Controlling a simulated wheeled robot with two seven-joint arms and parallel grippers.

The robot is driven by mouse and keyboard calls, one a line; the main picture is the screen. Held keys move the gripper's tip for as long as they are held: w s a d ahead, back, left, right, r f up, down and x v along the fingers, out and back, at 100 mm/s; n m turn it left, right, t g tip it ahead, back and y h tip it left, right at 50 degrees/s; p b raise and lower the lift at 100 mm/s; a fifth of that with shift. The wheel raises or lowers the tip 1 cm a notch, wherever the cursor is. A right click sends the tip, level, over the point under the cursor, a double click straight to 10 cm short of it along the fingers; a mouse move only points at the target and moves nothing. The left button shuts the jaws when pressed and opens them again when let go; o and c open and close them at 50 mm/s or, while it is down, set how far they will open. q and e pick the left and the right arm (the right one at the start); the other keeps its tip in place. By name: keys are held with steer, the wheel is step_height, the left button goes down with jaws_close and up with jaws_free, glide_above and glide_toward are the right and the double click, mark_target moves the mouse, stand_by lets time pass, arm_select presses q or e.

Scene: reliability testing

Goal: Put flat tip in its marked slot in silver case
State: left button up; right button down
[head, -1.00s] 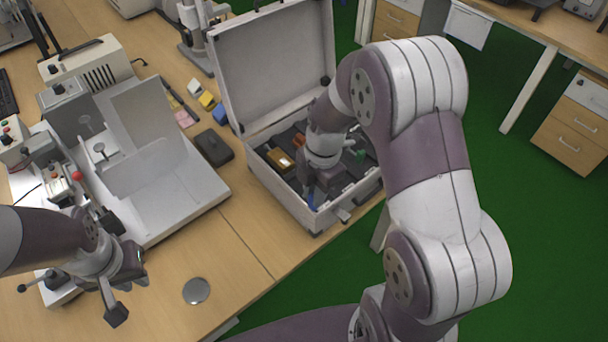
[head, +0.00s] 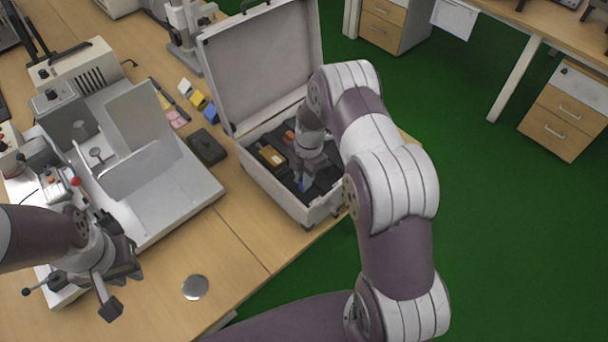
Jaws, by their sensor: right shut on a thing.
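The silver case (head: 268,190) stands open on the bench, its lid (head: 262,65) raised at the back. My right gripper (head: 303,183) reaches down into the case near its front right part. It is shut on a small blue piece (head: 303,186), likely the flat tip, mostly hidden by the gripper. I cannot tell whether the piece sits in a slot; the slot markings are too small to read. My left gripper (head: 122,291) is open and empty over the bench at the lower left.
A yellow-orange item (head: 271,156) and an orange-red one (head: 289,137) lie in the case's dark insert. A dark box (head: 207,147) and small coloured blocks (head: 197,100) are left of the case. A round metal disc (head: 195,287) lies on the front bench.

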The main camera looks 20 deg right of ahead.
steer(key=shift+f, duration=0.2)
steer(key=c, duration=1)
jaws_free()
steer(key=shift+r, duration=0.1)
steer(key=shift+r, duration=0.3)
step_height(320, 180, up, 10)
steer(key=d+r+b, duration=0.1)
steer(key=b, duration=0.2)
steer(key=s+a+r+m, duration=0.1)
steer(key=s+a+m, duration=0.1)
steer(key=s+m, duration=0.4)
steer(key=s+a+r+m+t+h, duration=0.1)
steer(key=s+a+r+m, duration=0.1)
steer(key=s+m, duration=0.4)
steer(key=s+a+r+m, duration=0.2)
steer(key=s+m, duration=0.5)
steer(key=m, duration=0.2)
steer(key=shift+a+m+t, duration=0.1)
steer(key=shift+m+t, duration=0.2)
steer(key=shift+t, duration=0.1)
